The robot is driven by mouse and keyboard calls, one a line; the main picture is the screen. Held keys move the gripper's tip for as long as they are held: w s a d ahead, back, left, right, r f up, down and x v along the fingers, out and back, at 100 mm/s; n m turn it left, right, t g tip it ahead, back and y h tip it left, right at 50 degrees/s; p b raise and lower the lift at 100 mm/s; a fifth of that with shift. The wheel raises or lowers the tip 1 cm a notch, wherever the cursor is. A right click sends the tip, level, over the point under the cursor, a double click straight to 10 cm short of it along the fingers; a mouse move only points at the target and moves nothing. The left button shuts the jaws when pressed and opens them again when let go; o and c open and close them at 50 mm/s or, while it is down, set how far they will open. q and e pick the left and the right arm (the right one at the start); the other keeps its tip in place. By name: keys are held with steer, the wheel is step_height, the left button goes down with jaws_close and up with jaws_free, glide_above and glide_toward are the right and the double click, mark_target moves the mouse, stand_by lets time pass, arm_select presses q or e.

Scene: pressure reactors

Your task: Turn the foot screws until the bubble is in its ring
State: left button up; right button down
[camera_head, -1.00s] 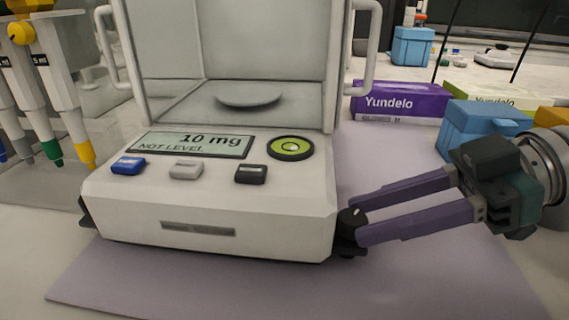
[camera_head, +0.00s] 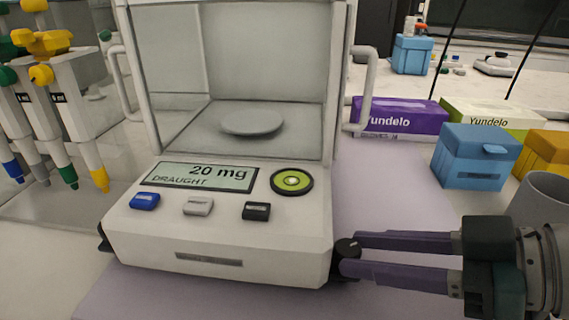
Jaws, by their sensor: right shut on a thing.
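The white balance (camera_head: 225,235) stands on the bench with its round bubble level (camera_head: 292,181) at the right of its front panel. The pale bubble lies about in the middle of the green disc, within the ring as far as I can tell. The display (camera_head: 200,176) reads 20 mg and DRAUGHT. My right gripper (camera_head: 355,255) is shut on the black right foot screw (camera_head: 347,248) at the front right corner, its purple fingers on either side. The left foot screw (camera_head: 104,239) shows partly at the front left corner. My left gripper is out of view.
Pipettes on a stand (camera_head: 50,110) are at the left. A blue box (camera_head: 475,157), a purple Yundelo box (camera_head: 400,118) and a white-green Yundelo box (camera_head: 492,116) stand behind my right gripper. The mauve mat (camera_head: 385,190) is clear beside the balance.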

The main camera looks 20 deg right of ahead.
steer(key=shift+m+t, duration=0.3)
steer(key=shift+m, duration=0.1)
steer(key=c, duration=0.5)
jaws_free()
